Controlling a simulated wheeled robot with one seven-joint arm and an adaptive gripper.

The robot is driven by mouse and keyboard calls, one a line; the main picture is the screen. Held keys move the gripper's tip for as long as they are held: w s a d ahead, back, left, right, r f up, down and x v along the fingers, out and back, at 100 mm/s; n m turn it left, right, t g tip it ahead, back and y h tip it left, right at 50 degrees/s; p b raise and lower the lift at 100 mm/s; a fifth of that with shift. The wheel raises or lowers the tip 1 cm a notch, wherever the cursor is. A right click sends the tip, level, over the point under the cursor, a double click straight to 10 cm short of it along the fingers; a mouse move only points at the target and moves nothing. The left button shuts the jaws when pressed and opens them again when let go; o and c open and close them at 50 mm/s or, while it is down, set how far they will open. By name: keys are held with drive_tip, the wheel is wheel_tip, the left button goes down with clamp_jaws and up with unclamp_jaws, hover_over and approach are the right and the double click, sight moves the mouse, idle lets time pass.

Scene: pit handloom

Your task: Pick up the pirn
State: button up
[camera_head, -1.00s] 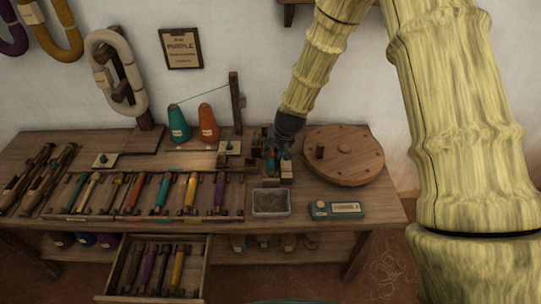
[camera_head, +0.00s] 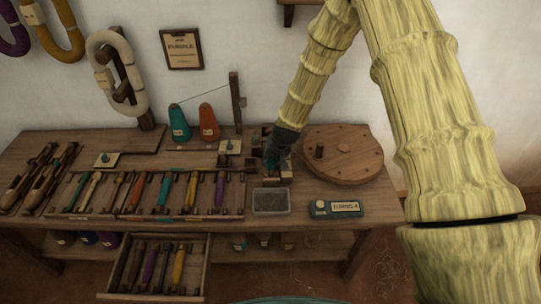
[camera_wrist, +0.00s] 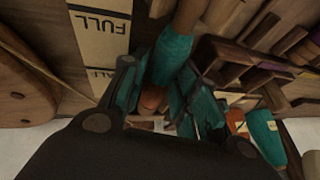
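The pirn (camera_wrist: 172,57) shows in the wrist view as a wooden rod with a teal yarn-wound part and a paler brown end. My gripper (camera_wrist: 160,100) has its dark and teal fingers apart, one on each side of the pirn. I cannot tell whether either finger touches it. In the head view my gripper (camera_head: 272,165) is low over the small wooden holder (camera_head: 285,172) near the bench's middle right. The gripper mostly hides the pirn there.
A card marked FULL (camera_wrist: 101,33) lies beside the pirn. A round wooden wheel (camera_head: 345,152) stands close on the right. A grey tray (camera_head: 271,202) and a teal counter box (camera_head: 336,209) are in front. A rack with several coloured pirns (camera_head: 165,190) lies left, above an open drawer (camera_head: 150,295).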

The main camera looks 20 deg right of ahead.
clamp_jaws()
drive_tip(key=shift+r, duration=0.1)
